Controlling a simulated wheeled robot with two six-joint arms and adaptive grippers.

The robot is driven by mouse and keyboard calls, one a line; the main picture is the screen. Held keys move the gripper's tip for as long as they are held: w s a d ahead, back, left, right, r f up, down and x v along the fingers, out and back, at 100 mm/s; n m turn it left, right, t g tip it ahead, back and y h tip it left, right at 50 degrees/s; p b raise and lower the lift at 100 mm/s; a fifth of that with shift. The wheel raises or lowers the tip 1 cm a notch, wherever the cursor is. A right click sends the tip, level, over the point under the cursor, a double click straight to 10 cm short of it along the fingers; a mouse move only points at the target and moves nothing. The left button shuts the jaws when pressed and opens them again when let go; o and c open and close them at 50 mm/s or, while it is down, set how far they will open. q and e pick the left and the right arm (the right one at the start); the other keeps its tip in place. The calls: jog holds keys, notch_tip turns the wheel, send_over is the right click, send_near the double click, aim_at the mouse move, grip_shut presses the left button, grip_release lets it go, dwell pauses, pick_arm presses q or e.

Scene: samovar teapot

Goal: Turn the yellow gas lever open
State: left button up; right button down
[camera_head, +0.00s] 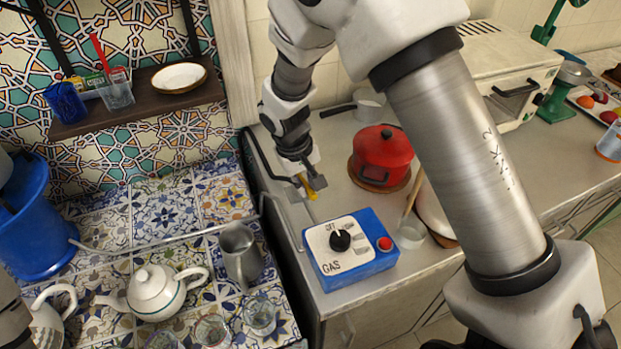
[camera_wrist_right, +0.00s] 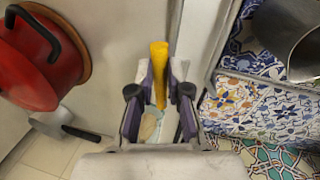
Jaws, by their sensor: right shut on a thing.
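The yellow gas lever (camera_head: 307,186) shows at the wall end of the grey counter, partly hidden by my right gripper (camera_head: 303,180). In the right wrist view, the yellow lever (camera_wrist_right: 159,73) stands between the two fingers of my right gripper (camera_wrist_right: 160,88), which is shut on it. The lever's free end sticks out past the fingertips; its base is hidden. The blue gas box (camera_head: 328,274) with a black knob (camera_head: 340,240) and a red button (camera_head: 385,243) sits on the counter, nearer than the lever. My left gripper is not in view.
A red pot (camera_head: 383,148) stands right of the lever, and a small saucepan (camera_head: 369,106) stands behind. A metal jug (camera_head: 240,255), a white teapot (camera_head: 155,292) and several glasses stand on the tiled surface at left. A thin pipe (camera_head: 165,241) crosses there.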

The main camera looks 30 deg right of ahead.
jog(key=shift+s+a+f+m, duration=0.15)
jog(key=shift+a+m, duration=0.15)
jog(key=shift+m, duration=0.4)
jog(key=c, duration=1.1)
grip_release()
jog(key=shift+w, duration=0.2)
jog(key=r, duration=0.4)
jog(key=a+r, duration=0.1)
jog(key=r, duration=0.3)
jog(key=a+r, duration=0.1)
jog(key=r, duration=0.2)
jog(key=shift+w+a+r, duration=0.2)
jog(key=shift+r, duration=0.2)
jog(key=shift+r, duration=0.1)
